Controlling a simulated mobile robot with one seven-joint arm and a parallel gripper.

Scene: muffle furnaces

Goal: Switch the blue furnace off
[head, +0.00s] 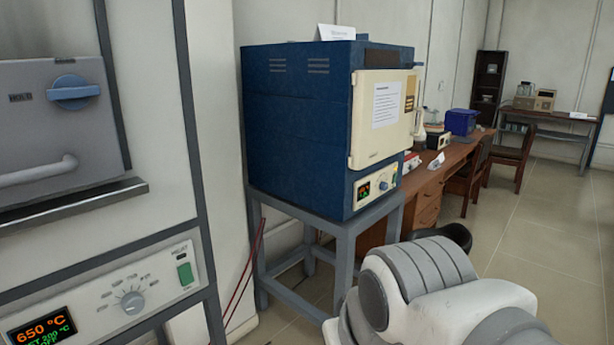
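The blue furnace (297,125) stands on a grey metal stand (345,235) in the middle of the head view. Its cream door (383,118) carries a paper notice and looks closed. Below the door is a cream control panel (376,187) with a small lit display (364,190) and a knob (383,185). The display's text is too small to read, and the switch near the panel's right end is too small to judge. My arm shows at the lower right, in front of the stand. My gripper is not in view.
A wooden desk (430,190) and chairs stand behind the blue furnace. Open floor (545,235) lies at the right.

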